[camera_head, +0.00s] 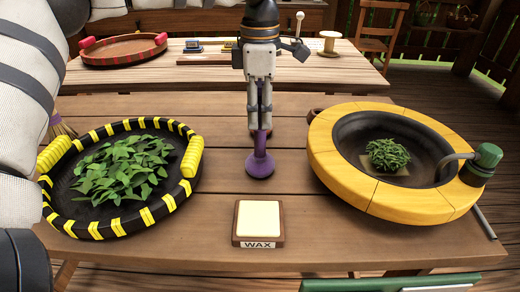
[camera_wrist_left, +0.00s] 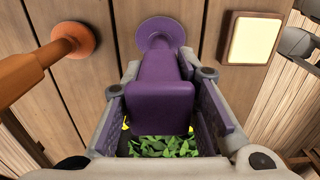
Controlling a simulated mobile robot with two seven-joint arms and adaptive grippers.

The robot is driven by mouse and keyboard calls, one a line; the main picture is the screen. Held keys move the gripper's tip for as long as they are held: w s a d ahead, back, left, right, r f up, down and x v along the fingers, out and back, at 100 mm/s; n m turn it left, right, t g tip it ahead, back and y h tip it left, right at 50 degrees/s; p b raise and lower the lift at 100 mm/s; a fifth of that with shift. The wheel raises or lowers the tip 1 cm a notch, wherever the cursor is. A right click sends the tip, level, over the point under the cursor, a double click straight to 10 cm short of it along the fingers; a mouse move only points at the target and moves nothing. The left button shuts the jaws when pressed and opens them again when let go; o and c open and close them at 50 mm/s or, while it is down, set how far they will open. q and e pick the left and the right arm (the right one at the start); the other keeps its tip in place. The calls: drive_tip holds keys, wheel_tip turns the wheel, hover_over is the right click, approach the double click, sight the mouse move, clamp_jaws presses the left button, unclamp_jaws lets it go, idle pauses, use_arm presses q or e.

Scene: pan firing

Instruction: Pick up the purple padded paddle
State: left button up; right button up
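The purple padded paddle (camera_head: 260,162) stands upright near the middle of the near table, its round end down and its padded handle up. In the left wrist view, the blocky purple handle (camera_wrist_left: 161,92) fills the space between the fingers, with its round foot (camera_wrist_left: 160,33) beyond. My left gripper (camera_head: 260,118) points straight down over the paddle. The upper handle is hidden by the gripper in the head view.
A black-and-yellow pan (camera_head: 118,226) of leaves stands left, a yellow-rimmed bowl (camera_head: 335,165) with a small plant right. A wax block (camera_head: 259,220) lies in front. An orange paddle (camera_wrist_left: 45,62) stands close by. A red tray (camera_head: 120,48) sits on the far table.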

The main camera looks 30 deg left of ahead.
use_arm(q)
clamp_jaws()
drive_tip(key=shift+r, duration=0.55)
drive_tip(key=s+d+r+p, duration=0.1)
drive_tip(key=s+d+r, duration=0.6)
drive_tip(key=d+r, duration=0.5)
use_arm(e)
drive_tip(key=shift+w+r+t, duration=0.4)
drive_tip(key=shift+w+r, duration=0.4)
drive_tip(key=shift+w, duration=0.05)
use_arm(q)
drive_tip(key=shift+s, duration=0.1)
drive_tip(key=shift+o, duration=1.2)
unclamp_jaws()
clamp_jaws()
